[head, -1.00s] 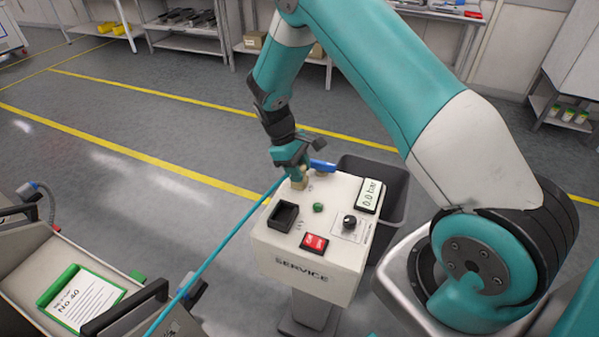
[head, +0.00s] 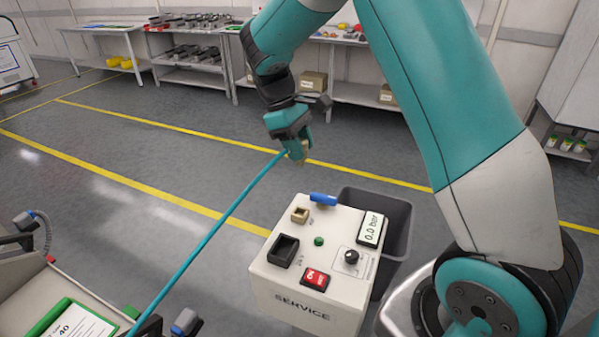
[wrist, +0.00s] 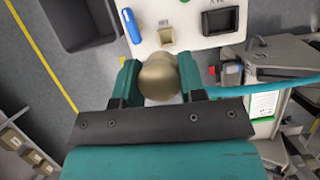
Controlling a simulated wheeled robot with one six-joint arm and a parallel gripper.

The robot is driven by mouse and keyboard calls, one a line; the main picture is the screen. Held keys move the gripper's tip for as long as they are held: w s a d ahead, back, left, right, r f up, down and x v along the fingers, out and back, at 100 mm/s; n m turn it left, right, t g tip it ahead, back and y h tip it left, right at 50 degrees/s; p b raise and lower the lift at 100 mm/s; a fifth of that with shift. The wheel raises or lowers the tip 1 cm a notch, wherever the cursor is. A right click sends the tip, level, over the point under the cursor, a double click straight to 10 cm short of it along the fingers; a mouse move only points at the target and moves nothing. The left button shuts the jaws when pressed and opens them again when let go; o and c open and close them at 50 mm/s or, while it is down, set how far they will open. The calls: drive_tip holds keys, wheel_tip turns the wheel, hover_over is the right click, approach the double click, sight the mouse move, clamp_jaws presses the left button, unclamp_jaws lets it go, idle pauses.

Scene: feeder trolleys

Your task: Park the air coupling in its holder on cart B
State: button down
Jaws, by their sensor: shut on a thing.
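The air coupling, a brass-coloured rounded body, shows in the wrist view (wrist: 158,78) between the fingers of my gripper (wrist: 160,88). In the head view my gripper (head: 298,146) is shut on it, up in the air above and behind the service stand (head: 312,307). A teal hose (head: 215,225) runs from the coupling down to the lower left, towards a cart (head: 22,282) with a green-edged card. I cannot tell whether this is cart B, and I make out no coupling holder on it.
The stand's top carries a small brass-coloured square socket (head: 300,215), a black square socket (head: 283,250), a blue handle (head: 323,199), a red switch (head: 315,279) and a display reading 0.0 bar (head: 371,228). A grey bin (head: 393,225) stands behind it. The floor beyond is clear.

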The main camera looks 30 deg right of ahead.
sight(303, 141)
wheel_tip(303, 141, up, 3)
drive_tip(key=shift+r, duration=0.15)
drive_tip(key=shift+r+p, duration=1.55)
drive_tip(key=shift+p, duration=0.75)
drive_tip(key=shift+s+f, duration=0.1)
